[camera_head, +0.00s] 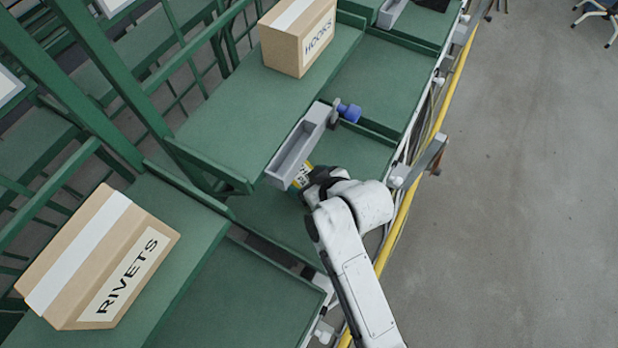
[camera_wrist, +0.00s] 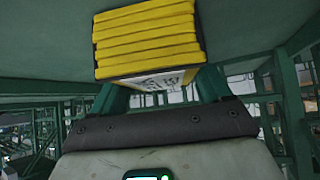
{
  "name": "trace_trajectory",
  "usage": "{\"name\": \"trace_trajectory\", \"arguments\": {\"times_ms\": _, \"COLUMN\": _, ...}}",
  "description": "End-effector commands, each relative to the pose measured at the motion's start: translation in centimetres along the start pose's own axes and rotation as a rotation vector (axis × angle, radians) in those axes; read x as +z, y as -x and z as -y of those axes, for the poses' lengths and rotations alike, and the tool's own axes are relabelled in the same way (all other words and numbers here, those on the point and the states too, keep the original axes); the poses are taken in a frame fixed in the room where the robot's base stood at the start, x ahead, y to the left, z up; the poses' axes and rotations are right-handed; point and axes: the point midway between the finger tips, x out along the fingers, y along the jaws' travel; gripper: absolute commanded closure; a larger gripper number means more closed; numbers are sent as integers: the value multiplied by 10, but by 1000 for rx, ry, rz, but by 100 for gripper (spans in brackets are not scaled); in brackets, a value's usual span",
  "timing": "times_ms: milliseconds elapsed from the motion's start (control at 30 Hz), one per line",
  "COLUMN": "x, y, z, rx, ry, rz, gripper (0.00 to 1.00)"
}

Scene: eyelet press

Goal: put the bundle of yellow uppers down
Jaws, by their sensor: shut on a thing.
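The bundle of yellow uppers (camera_wrist: 148,38) is a stack of yellow layers with a dark edge and a white printed label facing my gripper. My gripper (camera_wrist: 162,84) is shut on it, with a green finger at each side of the label end. In the head view a small yellow and white part of the bundle (camera_head: 302,175) shows between the grey bin and my dark gripper (camera_head: 312,183). It is over the lower green shelf (camera_head: 265,215); whether it touches that surface I cannot tell. My wrist hides the rest of it there.
A grey bin (camera_head: 290,158) is at the upper green shelf's edge, close above the bundle, with a blue object (camera_head: 349,112) beside it. A HOOKS box (camera_head: 285,45) and a RIVETS box (camera_head: 75,260) stand on shelves. The lower shelf has bare room.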

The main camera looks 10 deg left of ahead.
Motion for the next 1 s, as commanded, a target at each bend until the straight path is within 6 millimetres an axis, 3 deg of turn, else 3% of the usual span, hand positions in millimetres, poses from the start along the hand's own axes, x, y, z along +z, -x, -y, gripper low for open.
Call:
{"name": "trace_trajectory", "arguments": {"times_ms": 267, "x": 2, "y": -2, "z": 0, "rx": 0, "ry": 0, "rz": -1, "gripper": 66}}
{"name": "trace_trajectory", "arguments": {"times_ms": 300, "x": 2, "y": -2, "z": 0, "rx": 0, "ry": 0, "rz": 1, "gripper": 19}}
{"name": "trace_trajectory", "arguments": {"times_ms": 500, "x": 2, "y": -2, "z": 0, "rx": 0, "ry": 0, "rz": 0, "gripper": 0}}
{"name": "trace_trajectory", "arguments": {"times_ms": 833, "x": 0, "y": 3, "z": 0, "rx": 0, "ry": 0, "rz": -1, "gripper": 0}}
{"name": "trace_trajectory", "arguments": {"times_ms": 1000, "x": 0, "y": 26, "z": 0, "rx": 0, "ry": -2, "rz": -1, "gripper": 0}}
